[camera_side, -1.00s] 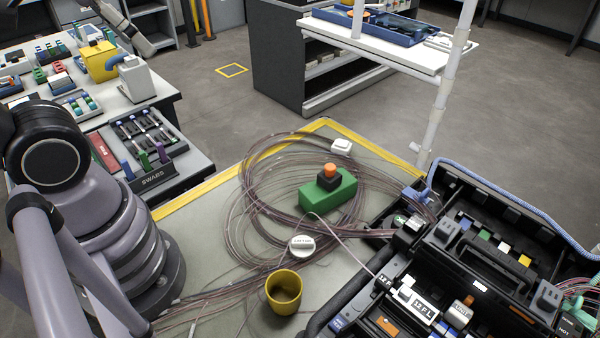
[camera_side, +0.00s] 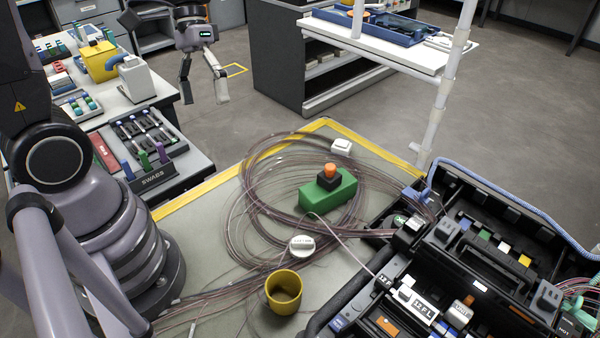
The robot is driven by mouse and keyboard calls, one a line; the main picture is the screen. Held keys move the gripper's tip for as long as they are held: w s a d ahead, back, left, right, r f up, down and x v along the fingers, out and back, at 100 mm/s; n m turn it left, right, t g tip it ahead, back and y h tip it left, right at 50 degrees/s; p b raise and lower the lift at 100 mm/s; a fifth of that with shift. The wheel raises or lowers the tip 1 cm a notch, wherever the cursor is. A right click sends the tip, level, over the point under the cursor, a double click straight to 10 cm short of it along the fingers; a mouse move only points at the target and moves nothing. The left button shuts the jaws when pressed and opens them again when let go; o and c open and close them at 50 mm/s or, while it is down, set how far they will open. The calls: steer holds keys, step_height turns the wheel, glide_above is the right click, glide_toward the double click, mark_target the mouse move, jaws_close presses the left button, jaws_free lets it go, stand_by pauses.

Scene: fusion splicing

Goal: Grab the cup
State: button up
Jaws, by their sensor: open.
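A yellow cup (camera_side: 284,292) stands upright on the grey-green work mat (camera_side: 222,232) at the bottom middle, with its open top showing and a dark inside. My gripper (camera_side: 204,99) is at the upper left, well behind and above the mat. Its two fingers hang down spread apart with nothing between them. It is far from the cup.
Loops of thin brown fibre (camera_side: 262,222) lie on the mat behind the cup. A white round cap (camera_side: 302,245) and a green block (camera_side: 328,190) with an orange-topped piece sit there. A black splicer case (camera_side: 490,262) is at right. A swab tray (camera_side: 150,150) is at left.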

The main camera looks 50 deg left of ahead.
step_height(320, 180, down, 8)
steer(key=w+d+n+g+h, duration=0.2)
steer(key=w+n+g+h, duration=0.1)
steer(key=h, duration=0.1)
steer(key=n+t+h, duration=0.3)
steer(key=n+h, duration=0.7)
steer(key=n, duration=0.1)
glide_toward(294, 301)
steer(key=a, duration=0.2)
steer(key=w+a, duration=0.1)
steer(key=a, duration=0.1)
steer(key=shift+a+f, duration=0.2)
steer(key=shift+a, duration=0.15)
steer(key=shift+d+f, duration=0.15)
steer(key=shift+d, duration=0.1)
steer(key=d, duration=0.4)
steer(key=s+d, duration=0.1)
steer(key=d, duration=0.3)
steer(key=s+d, duration=0.1)
steer(key=d, duration=0.4)
steer(key=shift+d, duration=0.1)
steer(key=c, duration=1)
steer(key=shift+r, duration=0.2)
steer(key=shift+c, duration=0.3)
